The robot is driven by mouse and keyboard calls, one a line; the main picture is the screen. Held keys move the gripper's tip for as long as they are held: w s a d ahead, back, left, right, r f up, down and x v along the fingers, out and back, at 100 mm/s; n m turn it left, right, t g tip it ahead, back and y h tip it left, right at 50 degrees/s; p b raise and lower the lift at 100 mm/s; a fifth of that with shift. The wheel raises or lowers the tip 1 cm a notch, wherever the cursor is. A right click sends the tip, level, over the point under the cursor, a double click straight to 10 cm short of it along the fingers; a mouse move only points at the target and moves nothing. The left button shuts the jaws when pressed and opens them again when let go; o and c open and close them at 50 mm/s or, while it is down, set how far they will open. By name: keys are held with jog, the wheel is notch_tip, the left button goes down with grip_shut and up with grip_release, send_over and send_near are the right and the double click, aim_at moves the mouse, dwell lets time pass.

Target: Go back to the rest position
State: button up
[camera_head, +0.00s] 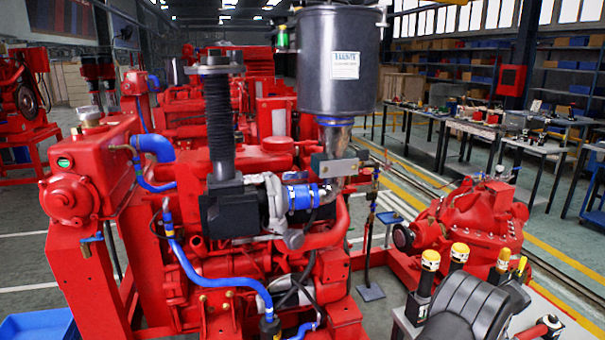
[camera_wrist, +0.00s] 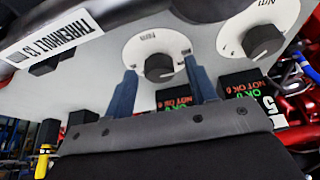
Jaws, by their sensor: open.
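My gripper (camera_wrist: 159,66) shows in the wrist view, its two blue-grey fingers apart. A black knob (camera_wrist: 159,68) on a white round dial lies beyond the fingertips, between them in the picture. I cannot tell whether the fingers touch the knob or the panel. Nothing is seen held between the fingers. The dial is on a grey panel (camera_wrist: 100,75), which looks tilted in this view. In the head view I cannot make out the gripper.
A second black knob (camera_wrist: 263,42) and black blocks with "OK" and "NOT OK" lettering (camera_wrist: 240,88) are close by. In the head view a red diesel engine (camera_head: 235,265) fills the middle, with a red pump (camera_head: 468,222) to its right. Yellow-topped items (camera_head: 430,262) stand at lower right.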

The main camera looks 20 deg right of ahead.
jog(key=m+h, duration=0.1)
jog(key=m, duration=0.3)
jog(key=shift+a+m+h, duration=0.2)
jog(key=shift+m+h, duration=0.1)
jog(key=shift+h, duration=0.1)
jog(key=shift+w+m+g+h, duration=0.1)
jog(key=shift+m+g+h, duration=0.25)
jog(key=shift+m, duration=0.65)
jog(key=shift+m+g+h, duration=0.25)
jog(key=shift+m+g, duration=0.2)
jog(key=shift+m, duration=0.55)
jog(key=shift+w+a+m+g+h, duration=0.1)
jog(key=shift+m+g+h, duration=0.4)
jog(key=shift+m, duration=1.5)
jog(key=shift+w+m+g, duration=0.1)
jog(key=shift+m+g, duration=0.7)
jog(key=shift+m, duration=1)
